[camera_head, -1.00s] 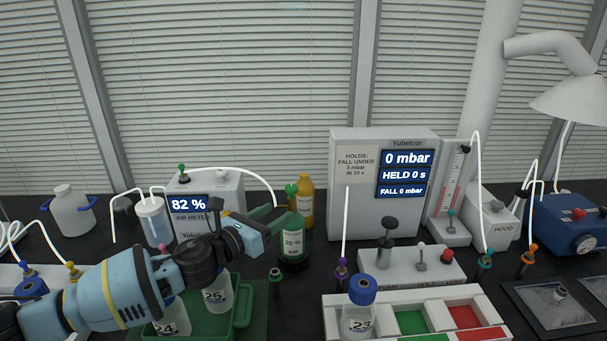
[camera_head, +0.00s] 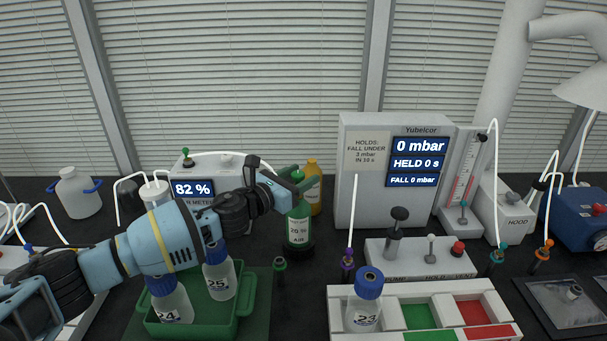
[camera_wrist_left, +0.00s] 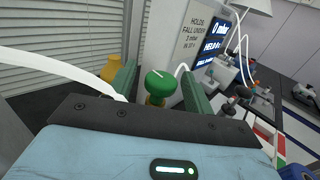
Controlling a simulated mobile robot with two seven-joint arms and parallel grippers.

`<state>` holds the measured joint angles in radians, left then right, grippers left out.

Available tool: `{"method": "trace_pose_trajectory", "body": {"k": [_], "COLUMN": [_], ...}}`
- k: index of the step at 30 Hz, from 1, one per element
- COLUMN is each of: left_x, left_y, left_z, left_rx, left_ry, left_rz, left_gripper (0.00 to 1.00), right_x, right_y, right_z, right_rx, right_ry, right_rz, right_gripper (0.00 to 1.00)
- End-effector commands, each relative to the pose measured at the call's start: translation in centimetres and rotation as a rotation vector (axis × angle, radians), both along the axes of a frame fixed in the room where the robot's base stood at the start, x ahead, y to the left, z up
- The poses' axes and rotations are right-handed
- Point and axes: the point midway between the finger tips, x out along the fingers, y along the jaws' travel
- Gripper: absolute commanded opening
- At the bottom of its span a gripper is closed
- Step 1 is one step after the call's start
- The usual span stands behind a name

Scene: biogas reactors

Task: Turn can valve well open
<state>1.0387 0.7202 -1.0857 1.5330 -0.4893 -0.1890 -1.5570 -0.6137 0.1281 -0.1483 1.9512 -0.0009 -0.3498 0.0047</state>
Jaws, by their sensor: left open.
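The green can (camera_head: 299,228), labelled 20 % AIR, stands upright on the dark bench at the middle of the head view. Its valve is a green knob (camera_wrist_left: 160,82) with a pale line on top, on a brass-coloured neck. My left gripper (camera_head: 287,182) reaches in from the left at the height of the can's top. In the left wrist view its two green fingers (camera_wrist_left: 159,76) are apart, with the knob between them and a gap visible on each side. In the head view the gripper partly hides the valve. My right gripper is not in view.
A yellow bottle (camera_head: 313,188) stands close behind the can. A green tray (camera_head: 245,300) with bottles 24 and 25 lies below my arm. The grey pressure unit (camera_head: 360,200) reads 0 mbar.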

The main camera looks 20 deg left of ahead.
Motion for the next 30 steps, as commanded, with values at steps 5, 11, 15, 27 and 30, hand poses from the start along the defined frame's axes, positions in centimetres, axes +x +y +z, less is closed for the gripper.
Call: {"method": "trace_pose_trajectory", "body": {"k": [5, 11, 15, 27, 30], "left_x": [1.05, 1.28, 1.27, 1.26, 1.25], "left_y": [-0.63, -0.78, -0.76, -0.74, -0.75], "left_z": [0.16, 0.11, 0.1, 0.1, 0.1], "left_rx": [-0.001, 0.0, 0.0, 0.0, 0.0], "left_ry": [-0.002, -0.001, -0.001, -0.001, -0.001], "left_rz": [-0.001, -0.001, -0.001, -0.001, 0.004], "left_gripper": [0.52, 0.52, 0.52, 0.08, 0.08], "right_x": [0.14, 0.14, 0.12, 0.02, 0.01], "right_y": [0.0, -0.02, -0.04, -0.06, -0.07], "right_z": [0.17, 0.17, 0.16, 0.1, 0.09], "right_rx": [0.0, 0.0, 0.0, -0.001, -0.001], "right_ry": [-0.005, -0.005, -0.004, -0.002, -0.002], "right_rz": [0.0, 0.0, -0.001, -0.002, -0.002], "right_gripper": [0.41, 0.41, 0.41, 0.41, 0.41]}}
